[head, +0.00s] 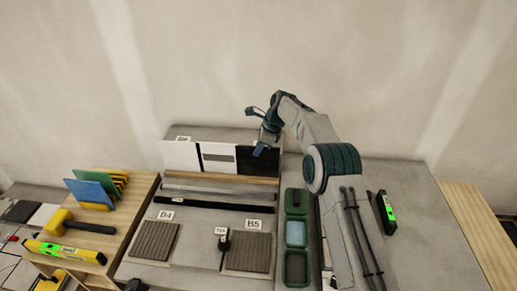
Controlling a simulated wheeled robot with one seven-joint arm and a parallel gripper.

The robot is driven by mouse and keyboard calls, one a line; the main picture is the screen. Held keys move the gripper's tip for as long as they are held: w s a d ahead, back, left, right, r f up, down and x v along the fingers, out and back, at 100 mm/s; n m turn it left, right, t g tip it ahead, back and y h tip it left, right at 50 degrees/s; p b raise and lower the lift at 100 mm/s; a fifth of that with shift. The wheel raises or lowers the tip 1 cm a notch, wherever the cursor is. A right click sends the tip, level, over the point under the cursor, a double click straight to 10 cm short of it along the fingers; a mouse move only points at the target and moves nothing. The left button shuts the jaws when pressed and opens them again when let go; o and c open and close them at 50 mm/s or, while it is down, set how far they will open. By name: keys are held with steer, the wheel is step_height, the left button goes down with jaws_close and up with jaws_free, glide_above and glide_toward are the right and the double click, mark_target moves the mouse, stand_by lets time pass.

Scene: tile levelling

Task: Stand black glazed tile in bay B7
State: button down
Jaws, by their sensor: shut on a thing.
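The black glazed tile (251,166) stands upright at the right end of a row at the back of the grey bench. My gripper (260,151) is at its upper edge, shut on it. The fingertips are small here, and the lower edge of the tile is hidden behind a wooden rail. White tiles (180,156) stand to its left, with a white and grey panel (217,157) between. No label reading B7 can be made out; a small label (183,139) behind the row is too small to read.
Ribbed pads lie in front at labels B4 (165,215) and B5 (253,224). A green three-part tray (296,202) stands right of them. A green-lit level (386,212) lies right of my arm. A wooden shelf with a yellow mallet (60,222) is at left.

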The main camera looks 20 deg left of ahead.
stand_by(0.8)
steer(key=c, duration=1.5)
jaws_free()
steer(key=shift+r, duration=0.1)
steer(key=shift+r+p, duration=1)
steer(key=shift+p, duration=0.15)
steer(key=shift+r, duration=1.9)
